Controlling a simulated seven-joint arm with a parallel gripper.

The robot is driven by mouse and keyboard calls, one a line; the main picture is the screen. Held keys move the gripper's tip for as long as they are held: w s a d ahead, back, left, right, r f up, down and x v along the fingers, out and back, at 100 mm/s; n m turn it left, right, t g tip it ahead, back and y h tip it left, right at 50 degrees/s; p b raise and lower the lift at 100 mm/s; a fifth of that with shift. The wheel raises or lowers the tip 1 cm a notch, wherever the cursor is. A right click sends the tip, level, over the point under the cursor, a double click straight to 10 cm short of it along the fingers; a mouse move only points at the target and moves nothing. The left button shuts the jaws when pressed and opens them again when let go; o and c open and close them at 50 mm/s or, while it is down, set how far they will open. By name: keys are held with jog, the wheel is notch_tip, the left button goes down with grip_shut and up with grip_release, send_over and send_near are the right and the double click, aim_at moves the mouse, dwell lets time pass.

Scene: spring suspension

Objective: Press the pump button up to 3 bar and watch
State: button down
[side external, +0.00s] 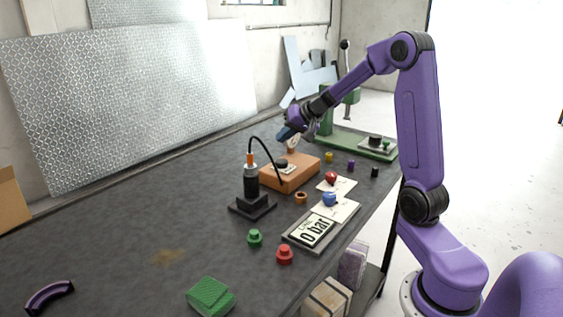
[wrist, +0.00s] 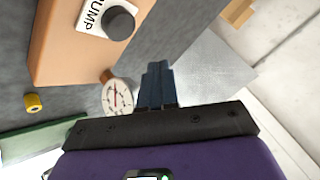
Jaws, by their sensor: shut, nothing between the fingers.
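The orange pump box (side external: 291,176) stands on the dark table. Its round black button (wrist: 118,23) sits next to the PUMP label (wrist: 94,16) in the wrist view; it also shows on top of the box in the side view (side external: 281,163). A round white gauge (wrist: 117,98) stands at the box's edge. My gripper (side external: 285,133) is shut and empty, above the box and apart from the button. Its blue fingers (wrist: 157,70) are together beside the gauge. A black hose (side external: 266,145) joins the black upright unit (side external: 251,188) and the box.
A green stand (side external: 352,143) is at the far end. Small coloured parts lie around: a green knob (side external: 254,238), a red knob (side external: 284,254) and an orange ring (side external: 301,198). A green block (side external: 211,296) and purple arc (side external: 49,296) are in front. The table's left side is mostly clear.

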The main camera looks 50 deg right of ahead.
aim_at(279, 160)
jog(key=shift+f, duration=2.25)
jog(key=shift+f, duration=0.15)
dwell(0.4)
jog(key=shift+f, duration=0.25)
jog(key=shift+f, duration=0.9)
dwell(1.1)
jog(key=shift+r, duration=1.3)
jog(key=shift+r, duration=2.5)
